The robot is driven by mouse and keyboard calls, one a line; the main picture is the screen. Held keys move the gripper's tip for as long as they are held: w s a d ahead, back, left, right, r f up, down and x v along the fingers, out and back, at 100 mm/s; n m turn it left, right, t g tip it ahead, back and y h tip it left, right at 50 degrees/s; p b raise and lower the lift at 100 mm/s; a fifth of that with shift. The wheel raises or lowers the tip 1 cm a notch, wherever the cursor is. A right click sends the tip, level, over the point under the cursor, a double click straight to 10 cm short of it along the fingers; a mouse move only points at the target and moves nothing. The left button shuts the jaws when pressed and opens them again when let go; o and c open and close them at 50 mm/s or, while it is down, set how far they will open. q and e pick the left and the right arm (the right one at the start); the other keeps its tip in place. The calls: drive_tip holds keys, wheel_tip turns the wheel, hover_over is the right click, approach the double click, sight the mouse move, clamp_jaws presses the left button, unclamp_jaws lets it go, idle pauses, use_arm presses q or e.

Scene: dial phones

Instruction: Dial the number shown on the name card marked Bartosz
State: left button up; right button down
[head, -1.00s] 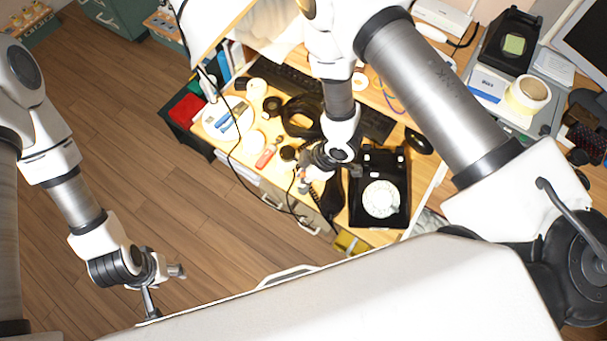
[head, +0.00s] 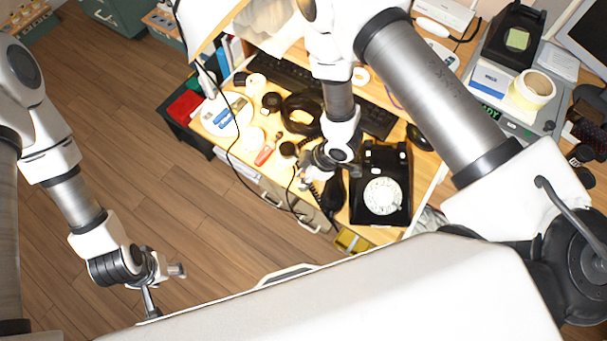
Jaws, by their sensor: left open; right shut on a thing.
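A black dial phone (head: 364,213) with a white rotary dial (head: 383,196) sits at the near right part of the wooden desk. Its cradle at the top is bare. The black handset (head: 334,193) is off the cradle, just left of the phone, partly hidden by my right gripper. My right gripper (head: 313,172) is shut at the handset's upper end; the exact contact is hidden. My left gripper (head: 166,287) is open and empty over the floor, far left of the desk. I cannot make out a name card marked Bartosz.
A keyboard (head: 283,77) and black mouse (head: 418,136) lie behind. A tape roll (head: 533,88) sits on a grey device at the right. Black headphones (head: 301,112) and a red-handled tool (head: 267,150) are left of my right gripper. A dark cable hangs past the desk's front edge.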

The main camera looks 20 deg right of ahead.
drive_tip(key=c, duration=1.1)
unclamp_jaws()
drive_tip(key=shift+o, duration=0.2)
drive_tip(key=v, duration=1.1)
drive_tip(key=shift+d+r, duration=0.2)
drive_tip(key=shift+r, duration=0.2)
